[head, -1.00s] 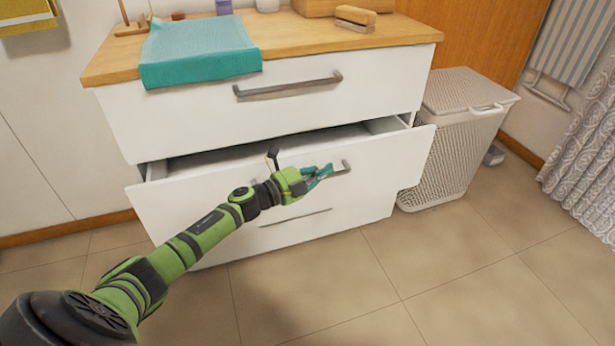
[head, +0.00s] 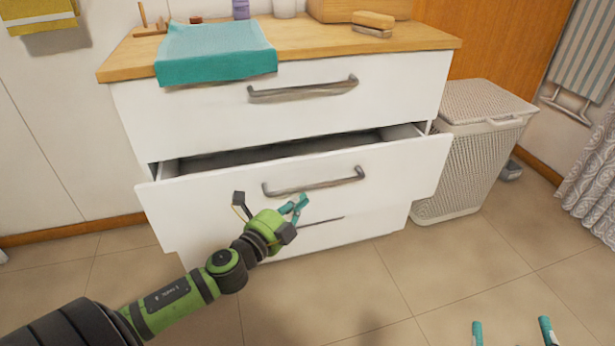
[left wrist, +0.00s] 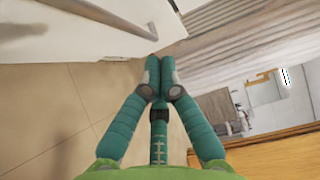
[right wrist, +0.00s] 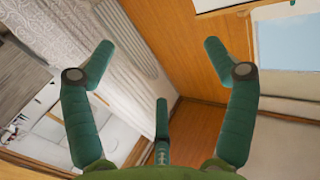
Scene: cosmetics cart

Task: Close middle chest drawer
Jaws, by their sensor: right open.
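The middle drawer (head: 400,165) of the white chest is pulled partly open, with its inside visible above the front panel. Its grey bar handle (head: 313,182) is on the upper part of that panel. My left gripper (head: 302,203) is in front of the drawer front, just below the handle in the picture; whether it touches the panel I cannot tell. In the left wrist view its teal fingertips (left wrist: 160,62) are together with nothing seen between them, beside a white panel. My right gripper (head: 512,330) shows only its fingertips at the bottom right, apart and empty.
The top drawer (head: 210,115) is shut. The wooden chest top (head: 310,48) bears a teal towel (head: 215,52) and a brush (head: 373,22). A wicker hamper (head: 470,150) stands right of the chest. The tiled floor (head: 440,275) in front is clear.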

